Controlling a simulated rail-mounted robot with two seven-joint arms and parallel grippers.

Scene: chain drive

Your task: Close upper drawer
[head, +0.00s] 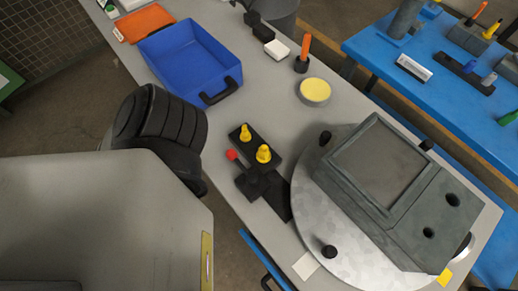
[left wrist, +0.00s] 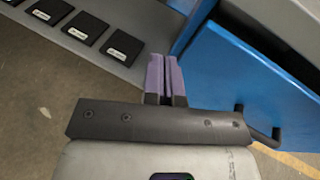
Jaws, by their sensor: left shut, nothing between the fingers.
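A blue drawer front (left wrist: 255,85) with a black bar handle (left wrist: 262,128) fills the right of the left wrist view. In the head view a blue strip (head: 262,258) with a black handle sticks out under the grey table's front edge. I cannot tell whether it is the upper drawer or how far it is open. My left gripper (left wrist: 164,62) has purple fingers held together, empty, just left of the drawer front; contact is unclear. My left arm hides it in the head view. My right gripper is not in view.
The grey table (head: 225,130) holds a blue bin (head: 190,55), a black fixture with yellow pieces (head: 255,150), and a round plate (head: 310,215) bearing a grey housing (head: 385,170). Several black labelled pads (left wrist: 85,27) lie upper left in the left wrist view. Bare floor (left wrist: 45,110) shows below.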

